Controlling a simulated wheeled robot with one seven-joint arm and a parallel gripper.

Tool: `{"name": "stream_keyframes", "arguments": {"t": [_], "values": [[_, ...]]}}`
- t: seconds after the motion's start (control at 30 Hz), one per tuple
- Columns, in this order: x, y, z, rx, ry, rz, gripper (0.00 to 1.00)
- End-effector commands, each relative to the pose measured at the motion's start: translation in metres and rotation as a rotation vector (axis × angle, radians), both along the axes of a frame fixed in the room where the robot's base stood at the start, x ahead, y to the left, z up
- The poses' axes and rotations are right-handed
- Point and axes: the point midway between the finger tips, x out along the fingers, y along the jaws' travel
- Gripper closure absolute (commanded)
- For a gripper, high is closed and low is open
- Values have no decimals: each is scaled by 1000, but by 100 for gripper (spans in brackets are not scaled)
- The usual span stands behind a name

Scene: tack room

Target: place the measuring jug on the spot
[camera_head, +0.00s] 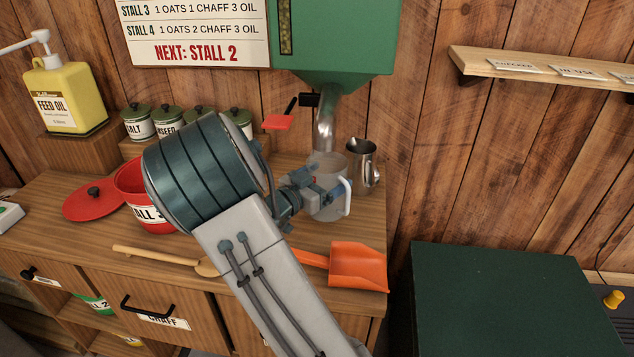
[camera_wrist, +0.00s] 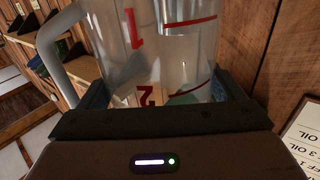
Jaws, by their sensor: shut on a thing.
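The measuring jug (camera_head: 325,207) is clear with a pale handle on its right side, and it is under the metal spout (camera_head: 324,131) of the green hopper in the head view. My gripper (camera_head: 318,192) is shut on it from the left. In the wrist view the jug (camera_wrist: 150,35) fills the space between my fingers, with red numbers 1 and 2 on its wall and its handle at left. The spot is not clearly visible; my arm and the jug hide part of the counter. I cannot tell whether the jug's base touches the counter.
A steel pitcher (camera_head: 361,165) stands just right of the jug. An orange scoop (camera_head: 358,267) lies at the counter's front right. A red pot (camera_head: 130,180), its lid (camera_head: 94,200) and a wooden spoon (camera_head: 155,255) are at left. A yellow oil jug (camera_head: 64,98) stands at the back left.

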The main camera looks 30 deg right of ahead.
Motion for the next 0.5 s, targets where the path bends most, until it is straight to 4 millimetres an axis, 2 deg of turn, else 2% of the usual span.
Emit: {"name": "stream_keyframes", "arguments": {"t": [0.17, 0.5], "values": [[2, 6, -2, -1, 0, -1, 41], [3, 11, -35, -1, 0, 8, 41]]}}
